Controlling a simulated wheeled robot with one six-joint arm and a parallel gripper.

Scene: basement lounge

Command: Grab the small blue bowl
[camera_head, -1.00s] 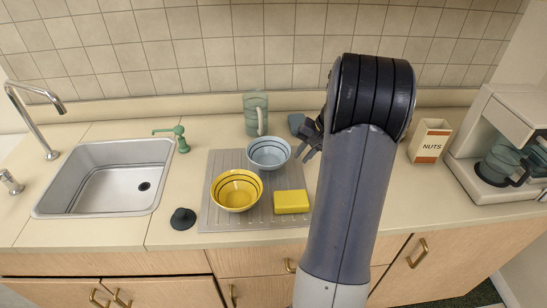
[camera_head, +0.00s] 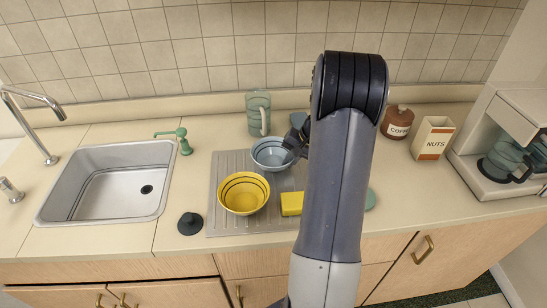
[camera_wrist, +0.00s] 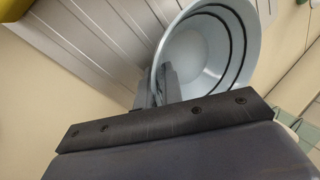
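The small blue bowl (camera_head: 268,153) is light blue with dark rings inside. It sits at the back of the grey drainboard, behind the yellow bowl (camera_head: 243,192). In the wrist view the blue bowl (camera_wrist: 208,48) fills the upper right. My gripper (camera_head: 296,144) is at the bowl's right side. In the wrist view my gripper's fingers (camera_wrist: 160,86) are close together at the bowl's rim, one inside and one outside, with the wall between them. My arm hides the area to the right of the bowl.
The ribbed drainboard (camera_head: 223,214) also holds a yellow sponge (camera_head: 291,204). A green glass mug (camera_head: 258,113) stands behind the blue bowl. The sink (camera_head: 108,185) is left. A coffee canister (camera_head: 397,122), nuts box (camera_head: 433,138) and coffee maker (camera_head: 508,150) stand right.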

